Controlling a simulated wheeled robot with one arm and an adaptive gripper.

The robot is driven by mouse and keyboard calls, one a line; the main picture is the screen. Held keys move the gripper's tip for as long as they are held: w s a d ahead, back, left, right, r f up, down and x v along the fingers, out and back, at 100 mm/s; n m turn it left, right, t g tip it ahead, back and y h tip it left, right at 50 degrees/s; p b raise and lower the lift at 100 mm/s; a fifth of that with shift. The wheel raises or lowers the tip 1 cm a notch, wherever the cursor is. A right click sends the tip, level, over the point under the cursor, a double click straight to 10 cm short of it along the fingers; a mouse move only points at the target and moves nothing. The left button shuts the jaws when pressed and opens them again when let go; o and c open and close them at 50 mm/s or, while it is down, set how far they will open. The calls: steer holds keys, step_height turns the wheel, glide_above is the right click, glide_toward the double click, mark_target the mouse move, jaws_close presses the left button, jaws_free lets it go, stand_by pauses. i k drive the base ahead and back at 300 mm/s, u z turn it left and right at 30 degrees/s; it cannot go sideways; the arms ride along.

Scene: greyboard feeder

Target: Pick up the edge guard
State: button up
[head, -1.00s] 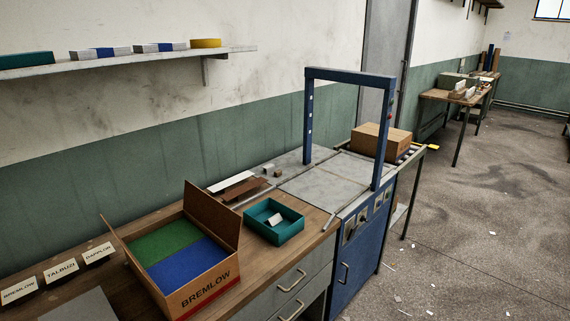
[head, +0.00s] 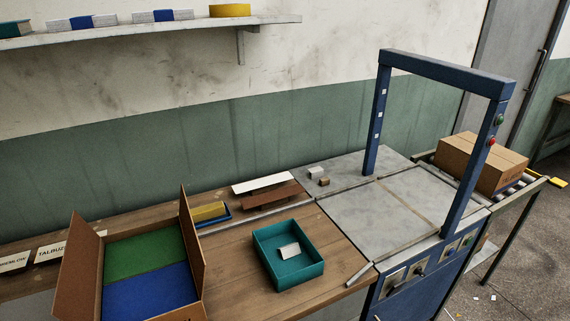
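My gripper is in no view. No label marks an edge guard, and I cannot tell for certain which piece it is. A long white strip (head: 262,183) and a long brown strip (head: 272,196) lie side by side at the back of the wooden bench, near the metal plate. A small pale folded piece (head: 289,251) lies in a teal tray (head: 263,263) on the bench. A small pale block (head: 316,172) and a small brown block (head: 324,183) sit on the metal plate.
An open carton (head: 195,262) with green and blue contents stands at left. A yellow block (head: 208,211) in a blue holder is behind it. A blue frame (head: 445,72) arches over the metal top (head: 370,217). A closed carton (head: 478,160) rests on rollers at right.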

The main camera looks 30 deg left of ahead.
mark_target(318, 172)
steer(key=u, duration=1)
steer(key=i, duration=0.95)
steer(key=u, duration=1)
